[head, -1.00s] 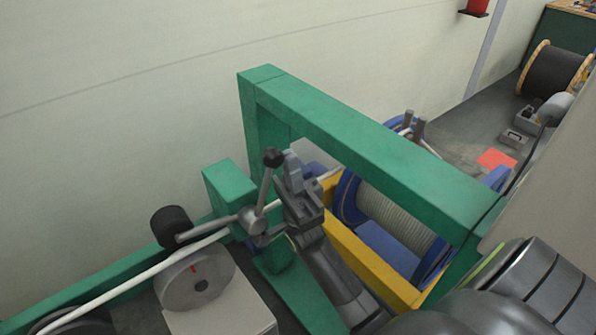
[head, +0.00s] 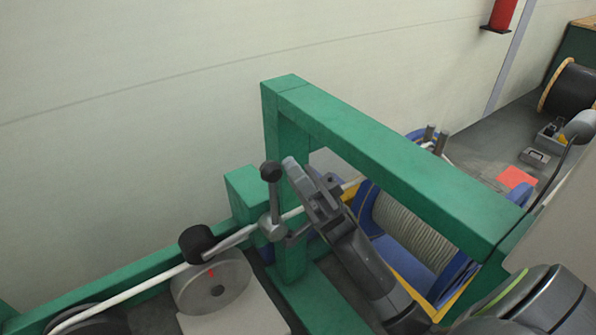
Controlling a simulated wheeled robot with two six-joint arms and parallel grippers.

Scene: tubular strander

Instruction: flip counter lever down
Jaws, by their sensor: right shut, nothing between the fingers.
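The counter lever is a grey rod with a black ball knob (head: 271,171), standing about upright from a grey hub (head: 271,228) by the green frame. My left gripper is out of view.
A white cable (head: 130,292) runs past the lever and roller. A blue-flanged spool (head: 415,228) sits beyond the gantry. The pale wall (head: 130,110) behind leaves free room above the lever.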

